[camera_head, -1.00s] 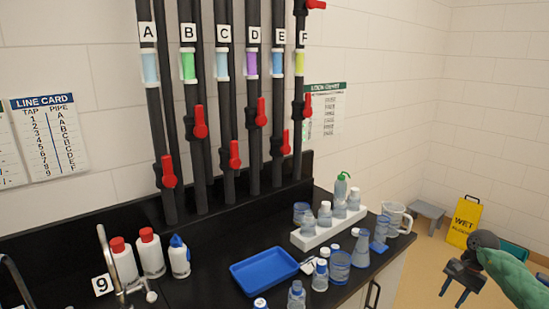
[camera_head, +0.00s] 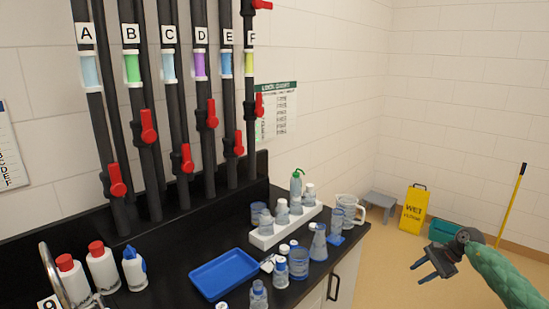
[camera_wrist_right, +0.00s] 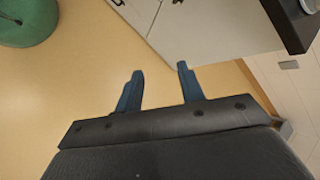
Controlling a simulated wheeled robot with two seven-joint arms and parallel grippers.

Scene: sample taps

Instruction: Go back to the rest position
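My right gripper (camera_head: 420,272) is at the right of the head view, above the floor and clear of the bench. In the right wrist view its two fingers (camera_wrist_right: 158,82) are apart with nothing between them, so it is open and empty. My left gripper is not in the head view. The black bench (camera_head: 175,296) carries a blue tray (camera_head: 224,272), a white rack (camera_head: 270,238) with several bottles, and several loose bottles and beakers. Pipes labelled A to F with red tap handles (camera_head: 148,127) stand on the wall.
White bottles with red caps (camera_head: 102,268) stand at the bench's left. A clear jug (camera_head: 350,211) stands at its right end. A yellow wet-floor sign (camera_head: 413,208), a grey stool (camera_head: 380,203) and a teal bin (camera_head: 446,231) are on the floor behind my right gripper.

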